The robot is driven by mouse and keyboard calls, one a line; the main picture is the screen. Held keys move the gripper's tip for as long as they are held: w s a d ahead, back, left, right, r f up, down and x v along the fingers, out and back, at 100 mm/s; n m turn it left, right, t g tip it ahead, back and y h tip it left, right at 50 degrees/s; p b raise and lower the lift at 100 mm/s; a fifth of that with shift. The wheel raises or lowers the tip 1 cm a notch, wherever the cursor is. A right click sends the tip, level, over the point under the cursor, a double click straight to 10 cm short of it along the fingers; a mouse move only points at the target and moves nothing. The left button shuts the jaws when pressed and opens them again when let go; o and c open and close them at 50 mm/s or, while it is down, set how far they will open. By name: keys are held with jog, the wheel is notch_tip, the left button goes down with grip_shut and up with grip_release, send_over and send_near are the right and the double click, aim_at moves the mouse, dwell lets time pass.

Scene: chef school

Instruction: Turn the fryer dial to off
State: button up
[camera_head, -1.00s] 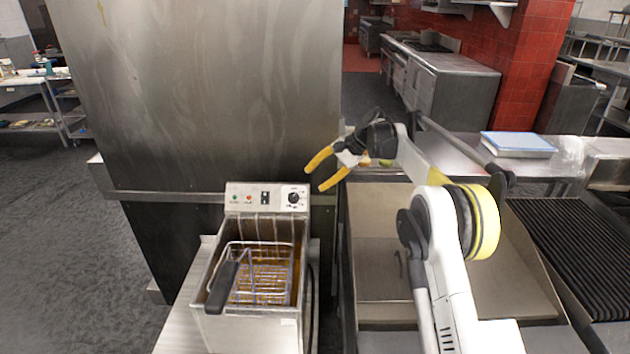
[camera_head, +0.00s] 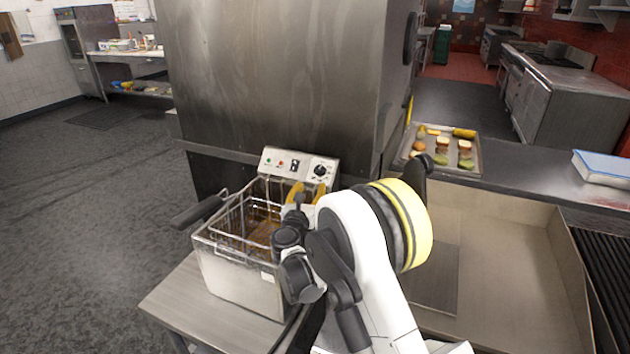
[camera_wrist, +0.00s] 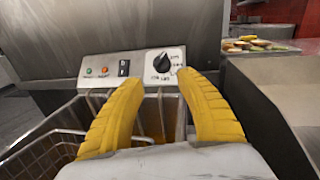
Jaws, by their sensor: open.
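The fryer (camera_head: 240,275) is a steel box with a wire basket (camera_head: 245,222) in it. Its control panel (camera_head: 282,162) stands at the back. The black fryer dial (camera_head: 320,170) is at the panel's right end. In the wrist view the dial (camera_wrist: 162,62) shows between and beyond my fingertips, with markings around it too small to read surely. My gripper (camera_head: 306,192) is over the fryer's right side, just in front of the panel and below the dial. Its yellow fingers are open with nothing between them, and they appear apart from the dial (camera_wrist: 162,62).
A tall steel cabinet (camera_head: 270,75) stands right behind the fryer. The basket's black handle (camera_head: 199,211) sticks out to the left. A tray of food (camera_head: 443,150) lies on the counter to the right. A wide steel basin (camera_head: 500,255) is right of my arm.

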aim_at(319, 172)
jog(key=x, duration=0.3)
jog(key=b+x, duration=0.1)
jog(key=x, duration=0.2)
jog(key=b+x, duration=0.1)
jog(key=x, duration=0.2)
jog(key=shift+d+f, duration=0.15)
jog(key=shift+f, duration=0.1)
jog(key=shift+w+d+r+b, duration=0.15)
jog(key=shift+w+b, duration=0.2)
jog(key=shift+w, duration=0.35)
grip_shut()
